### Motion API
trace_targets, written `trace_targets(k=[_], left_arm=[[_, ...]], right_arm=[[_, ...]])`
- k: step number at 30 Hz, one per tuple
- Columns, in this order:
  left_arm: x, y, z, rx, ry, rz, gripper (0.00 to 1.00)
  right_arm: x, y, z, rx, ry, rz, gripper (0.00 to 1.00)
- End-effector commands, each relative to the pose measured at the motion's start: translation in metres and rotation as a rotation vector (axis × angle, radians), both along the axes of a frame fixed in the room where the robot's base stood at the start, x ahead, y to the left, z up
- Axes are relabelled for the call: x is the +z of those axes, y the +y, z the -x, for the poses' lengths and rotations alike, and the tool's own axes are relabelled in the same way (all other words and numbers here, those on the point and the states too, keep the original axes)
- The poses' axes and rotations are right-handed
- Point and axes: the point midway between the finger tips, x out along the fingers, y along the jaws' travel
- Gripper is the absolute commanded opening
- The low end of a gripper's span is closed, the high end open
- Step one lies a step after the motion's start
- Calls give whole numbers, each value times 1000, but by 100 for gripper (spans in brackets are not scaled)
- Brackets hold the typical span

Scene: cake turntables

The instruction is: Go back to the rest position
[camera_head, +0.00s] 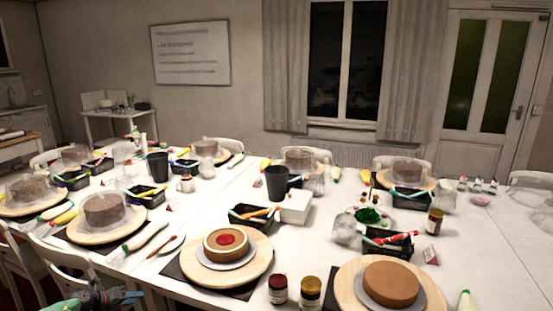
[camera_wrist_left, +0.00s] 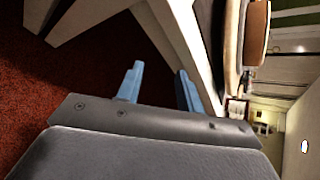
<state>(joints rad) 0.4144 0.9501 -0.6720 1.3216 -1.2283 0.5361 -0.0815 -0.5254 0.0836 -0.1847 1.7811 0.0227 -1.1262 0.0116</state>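My left gripper (camera_head: 103,297) shows at the bottom left of the head view, low beside the front edge of the table. In the left wrist view its two blue fingers (camera_wrist_left: 160,87) stand apart with nothing between them, so it is open and empty. Below them lies a red floor (camera_wrist_left: 55,85). My right gripper is not in view.
A long white table (camera_head: 325,243) carries several wooden turntables with cakes, such as the near one (camera_head: 201,267) with a red-centred cake (camera_head: 226,241). Jars (camera_head: 278,289), black bins (camera_head: 387,246) and cups crowd it. White chairs (camera_head: 66,262) stand along its left front.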

Motion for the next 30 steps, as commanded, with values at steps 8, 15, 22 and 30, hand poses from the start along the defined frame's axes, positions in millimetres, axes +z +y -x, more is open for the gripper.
trace_targets(k=[8, 15, 22, 30], left_arm=[[-23, 8, 37, 325, -66, 237, 37], [-48, 40, 83, 656, -72, 393, 37], [-81, 78, 148, 1000, -31, 484, 37], [-124, 119, 251, 1417, 69, 506, 37]], right_arm=[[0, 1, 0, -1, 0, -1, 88], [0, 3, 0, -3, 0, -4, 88], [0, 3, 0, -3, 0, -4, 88], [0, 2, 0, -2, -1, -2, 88]])
